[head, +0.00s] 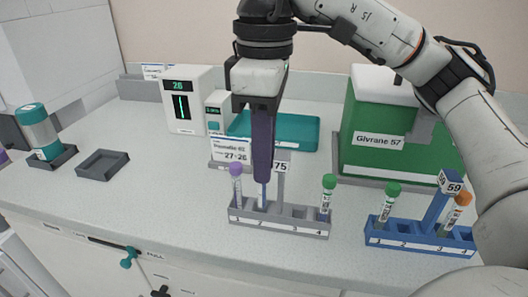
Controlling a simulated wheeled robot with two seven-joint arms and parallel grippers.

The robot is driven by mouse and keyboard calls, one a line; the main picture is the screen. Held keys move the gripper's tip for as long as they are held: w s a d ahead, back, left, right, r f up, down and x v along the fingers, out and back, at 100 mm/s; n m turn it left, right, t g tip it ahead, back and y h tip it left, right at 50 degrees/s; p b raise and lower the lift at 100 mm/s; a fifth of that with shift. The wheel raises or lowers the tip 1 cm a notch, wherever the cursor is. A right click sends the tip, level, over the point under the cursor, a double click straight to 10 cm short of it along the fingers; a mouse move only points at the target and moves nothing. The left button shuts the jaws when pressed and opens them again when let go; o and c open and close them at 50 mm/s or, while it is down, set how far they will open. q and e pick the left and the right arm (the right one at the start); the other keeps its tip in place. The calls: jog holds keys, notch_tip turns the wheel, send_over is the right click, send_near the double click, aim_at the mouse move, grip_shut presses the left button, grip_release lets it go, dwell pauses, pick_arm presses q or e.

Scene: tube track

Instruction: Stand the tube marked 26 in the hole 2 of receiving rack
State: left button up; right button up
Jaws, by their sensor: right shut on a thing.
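My right gripper (263,182) points straight down over the grey rack (285,229) and is shut on a tube (263,197). Only a thin lower piece of this tube shows below the dark fingers; its cap and marking are hidden. Its lower end is at the rack around hole 2; I cannot tell how deep it sits. The grey rack has holes numbered 1 to 4 and a tag reading 75. A purple-capped tube (236,180) stands in hole 1 and a green-capped tube (328,195) in hole 4. My left gripper is not in view.
A blue rack (409,238) tagged 59 at right holds a green-capped tube (389,201) and an orange-capped tube (456,214). Behind are a teal tray (305,134), a white device (184,110) showing 26 and a green box (375,115). The left counter front is free.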

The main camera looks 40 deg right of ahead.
jog(key=shift+s+a+f, duration=0.1)
jog(key=shift+f, duration=0.3)
jog(key=shift+s+a+f+b, duration=0.15)
jog(key=shift+f+b, duration=0.4)
jog(key=shift+b, duration=0.05)
dwell(0.4)
jog(key=shift+w+d+r+p, duration=0.15)
jog(key=shift+d+r+p, duration=0.05)
jog(key=shift+r+p, duration=0.5)
jog(key=shift+w+d+r+p, duration=0.15)
jog(key=shift+r+p, duration=0.4)
jog(key=shift+p, duration=0.25)
jog(key=shift+a+r, duration=0.1)
jog(key=shift+r, duration=0.1)
jog(key=shift+s+a+r+p, duration=0.1)
jog(key=shift+r+p, duration=0.1)
jog(key=shift+p, duration=0.35)
